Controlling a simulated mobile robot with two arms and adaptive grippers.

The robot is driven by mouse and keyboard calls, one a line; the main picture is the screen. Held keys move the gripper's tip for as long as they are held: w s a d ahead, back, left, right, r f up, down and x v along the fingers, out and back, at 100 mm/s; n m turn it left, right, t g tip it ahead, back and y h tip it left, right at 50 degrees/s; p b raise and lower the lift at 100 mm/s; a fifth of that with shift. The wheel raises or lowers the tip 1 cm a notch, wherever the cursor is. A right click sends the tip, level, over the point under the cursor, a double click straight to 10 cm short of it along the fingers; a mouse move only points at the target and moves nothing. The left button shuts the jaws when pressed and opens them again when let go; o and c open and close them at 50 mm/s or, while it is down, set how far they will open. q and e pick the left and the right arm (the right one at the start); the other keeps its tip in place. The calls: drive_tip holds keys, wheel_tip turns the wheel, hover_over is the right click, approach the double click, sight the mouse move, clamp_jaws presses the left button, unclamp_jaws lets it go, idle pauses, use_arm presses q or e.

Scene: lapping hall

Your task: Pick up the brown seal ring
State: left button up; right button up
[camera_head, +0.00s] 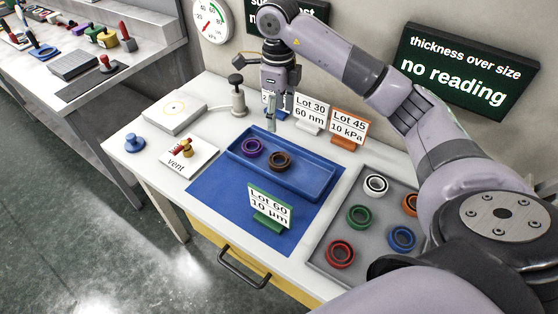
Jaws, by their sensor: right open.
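The brown seal ring (280,161) lies in the blue tray (312,183) on the blue mat, in the head view. A purple ring (252,147) lies just to its left in the same tray. My right gripper (271,126) points down above the back edge of the blue tray, behind the two rings and apart from them. It is open and holds nothing that I can see. My left gripper is not in view.
A grey tray (325,250) with several coloured rings stands on the right, partly under my right arm. Sign cards stand behind the blue tray, and a Lot 60 card (269,207) stands in front. A dark-knobbed post (238,98) stands at back left.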

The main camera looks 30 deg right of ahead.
drive_tip(key=p, duration=0.2)
hover_over(279, 156)
drive_tip(key=s, duration=0.1)
drive_tip(key=f, duration=0.6)
drive_tip(key=a+f, duration=0.1)
drive_tip(key=f, duration=0.3)
drive_tip(key=shift+s+f, duration=0.1)
drive_tip(key=f, duration=0.1)
drive_tip(key=f+p, duration=0.1)
drive_tip(key=f, duration=0.2)
drive_tip(key=shift+s+f, duration=0.25)
drive_tip(key=shift+f, duration=0.45)
drive_tip(key=c, duration=1.1)
drive_tip(key=shift+o, duration=0.2)
drive_tip(key=shift+r, duration=0.1)
